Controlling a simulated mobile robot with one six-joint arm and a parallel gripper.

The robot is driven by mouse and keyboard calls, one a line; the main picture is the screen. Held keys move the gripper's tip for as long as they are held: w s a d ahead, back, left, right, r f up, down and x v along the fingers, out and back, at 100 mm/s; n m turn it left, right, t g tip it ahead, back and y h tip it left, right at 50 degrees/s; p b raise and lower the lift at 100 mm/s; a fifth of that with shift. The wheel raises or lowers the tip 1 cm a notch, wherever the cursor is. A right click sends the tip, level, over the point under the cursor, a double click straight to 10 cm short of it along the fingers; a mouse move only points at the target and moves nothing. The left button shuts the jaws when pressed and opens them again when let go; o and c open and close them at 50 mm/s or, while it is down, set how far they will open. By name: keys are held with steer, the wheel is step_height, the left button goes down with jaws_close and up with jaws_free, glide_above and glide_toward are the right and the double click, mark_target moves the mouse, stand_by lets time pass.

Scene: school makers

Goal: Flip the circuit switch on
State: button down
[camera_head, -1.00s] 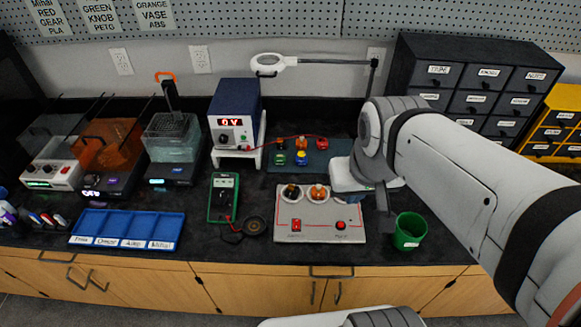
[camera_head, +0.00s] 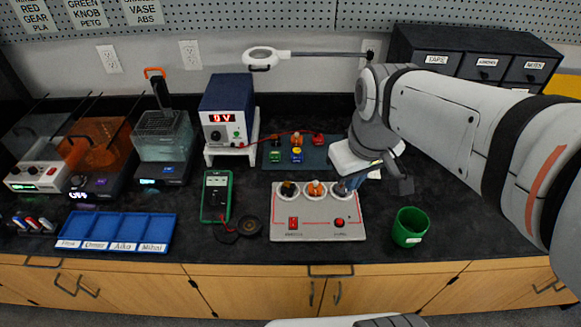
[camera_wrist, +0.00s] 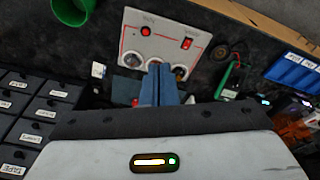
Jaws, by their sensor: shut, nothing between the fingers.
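A white circuit panel (camera_head: 275,222) lies on the dark counter. It bears a red rocker switch (camera_head: 293,223) at its lower left and a round red button (camera_head: 339,223) at its lower right. It also has a row of round sockets along its back edge. The panel appears upside down in the wrist view (camera_wrist: 205,65), with the switch (camera_wrist: 187,44) right of the button (camera_wrist: 146,31). My gripper (camera_head: 347,187) is shut and empty at the panel's back right, over the right socket, apart from the switch. Its blue fingers (camera_wrist: 160,72) hide part of the sockets.
A green cup (camera_head: 409,228) stands right of the panel. A green multimeter (camera_head: 216,196) and a blue tray (camera_head: 115,229) lie to the left. A power supply (camera_head: 229,108) reading 0 V and a board with coloured parts (camera_head: 275,156) stand behind. Dark drawers (camera_head: 470,62) stand at the back right.

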mark_target(293, 225)
steer(key=w+a+f+n+g+b, duration=0.3)
steer(key=w+a+f+n+b, duration=0.7)
steer(key=f+n, duration=0.3)
steer(key=shift+w+a+n+g, duration=0.25)
steer(key=shift+w+n+g, duration=0.05)
steer(key=shift+w, duration=0.5)
steer(key=f, duration=0.4)
steer(key=s+f+b, duration=0.1)
steer(key=f, duration=0.4)
steer(key=f+b, duration=0.1)
steer(key=f, duration=0.4)
steer(key=shift+s, duration=0.4)
